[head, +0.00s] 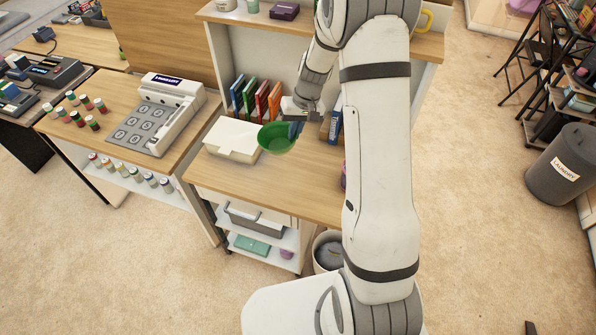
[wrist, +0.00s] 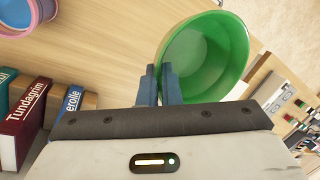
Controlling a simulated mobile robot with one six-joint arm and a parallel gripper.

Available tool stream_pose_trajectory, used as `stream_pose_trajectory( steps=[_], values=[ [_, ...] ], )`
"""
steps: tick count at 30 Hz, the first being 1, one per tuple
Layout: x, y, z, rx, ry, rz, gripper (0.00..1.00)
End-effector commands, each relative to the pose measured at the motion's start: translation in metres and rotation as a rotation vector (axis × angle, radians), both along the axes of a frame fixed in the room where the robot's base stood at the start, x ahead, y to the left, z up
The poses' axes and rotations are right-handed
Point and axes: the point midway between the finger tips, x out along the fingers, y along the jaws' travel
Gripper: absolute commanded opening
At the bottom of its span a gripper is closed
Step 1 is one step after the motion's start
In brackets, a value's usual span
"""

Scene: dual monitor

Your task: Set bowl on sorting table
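A green bowl (head: 277,140) is held at its rim by my gripper (head: 296,129) above the wooden desk (head: 290,190) in the head view. In the wrist view the bowl (wrist: 208,60) is tilted in the picture, its inside showing empty. The two blue fingers of my gripper (wrist: 159,84) are close together with the rim between them. Whether the bowl touches the desk is hard to tell. No table is labelled as the sorting table. A second wooden table (head: 90,138) stands to the left, holding a white machine (head: 165,112).
A white box (head: 232,139) is left of the bowl on the desk. Colored books (head: 255,99) stand behind it, and a blue book (head: 335,127) to the right. The left table also carries small bottles (head: 92,123). The desk's front middle looks clear.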

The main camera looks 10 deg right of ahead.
Motion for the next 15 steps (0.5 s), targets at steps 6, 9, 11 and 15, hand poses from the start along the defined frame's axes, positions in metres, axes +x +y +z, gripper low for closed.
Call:
stream_pose_trajectory(
  steps=[6, 9, 11, 15],
  values=[
    [0.000, -0.001, 0.000, 0.000, 0.000, -0.002, 0.00],
    [-0.001, -0.002, -0.002, 0.003, -0.002, -0.019, 0.00],
    [-0.004, -0.004, -0.007, 0.010, -0.007, -0.065, 0.00],
    [-0.020, -0.012, -0.029, 0.046, -0.027, -0.310, 0.00]
  ],
)
